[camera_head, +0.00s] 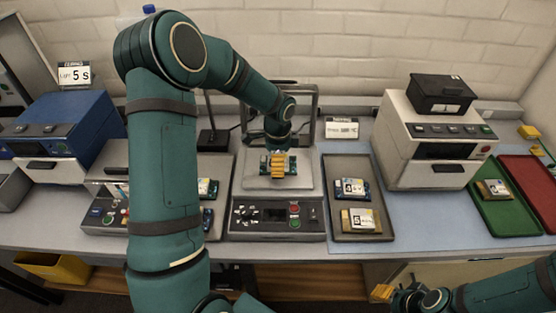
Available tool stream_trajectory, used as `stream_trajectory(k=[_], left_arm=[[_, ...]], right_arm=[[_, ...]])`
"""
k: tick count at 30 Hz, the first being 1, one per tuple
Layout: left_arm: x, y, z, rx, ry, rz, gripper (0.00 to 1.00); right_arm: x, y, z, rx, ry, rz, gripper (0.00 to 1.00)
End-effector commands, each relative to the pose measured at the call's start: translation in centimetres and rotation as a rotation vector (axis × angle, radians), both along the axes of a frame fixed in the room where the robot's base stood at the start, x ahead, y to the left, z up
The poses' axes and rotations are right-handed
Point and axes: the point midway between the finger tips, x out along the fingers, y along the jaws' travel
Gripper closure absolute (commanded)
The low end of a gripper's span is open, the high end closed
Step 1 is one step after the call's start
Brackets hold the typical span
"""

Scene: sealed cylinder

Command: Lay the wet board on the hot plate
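The hot plate (302,178) is the pale square top of the grey machine in the middle of the bench, with a control panel along its front. My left gripper (278,172) is over this plate, its yellow fingers pointing down at a small blue board (264,165). The fingers and wrist cover the board's middle. I cannot tell whether they grip it or whether it touches the plate. Which board is wet does not show. My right gripper (382,293) is low at the front edge, away from the boards; its opening is unclear.
A grey tray (375,234) right of the plate holds two labelled boards. More boards lie left, partly behind my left arm. A white machine (432,145), a green tray (507,218) with one board and an empty red tray (532,185) stand right. A blue machine (62,135) stands left.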

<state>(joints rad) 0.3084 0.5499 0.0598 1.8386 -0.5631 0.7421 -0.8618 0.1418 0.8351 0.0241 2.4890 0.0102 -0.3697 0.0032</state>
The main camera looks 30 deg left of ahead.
Motion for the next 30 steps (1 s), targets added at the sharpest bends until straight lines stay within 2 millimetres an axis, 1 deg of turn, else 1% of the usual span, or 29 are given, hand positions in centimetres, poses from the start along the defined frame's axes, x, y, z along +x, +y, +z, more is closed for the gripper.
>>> stream_trajectory(k=[7,11,14,24,27,30], left_arm=[[0.0,0.0,0.1,0.0,0.0,0.0,0.05],[0.1,0.0,0.7,0.0,-0.002,0.0,0.05],[0.1,0.0,1.9,0.001,-0.003,0.002,0.05],[0.1,0.0,8.8,0.001,-0.005,0.0,0.05],[0.1,0.0,10.4,0.0,-0.004,0.0,0.05],[0.1,0.0,11.5,0.001,-0.003,0.0,0.05]], right_arm=[[0.0,0.0,0.0,0.0,0.0,0.0,0.53],[0.0,0.0,0.3,0.0,-0.001,0.0,0.53],[0.0,0.0,0.4,0.001,0.0,0.0,0.53],[0.0,0.0,0.9,0.002,0.0,0.0,0.53],[0.0,0.0,1.0,0.002,0.0,0.0,0.53],[0.0,0.0,1.1,0.002,0.0,0.0,0.53]])
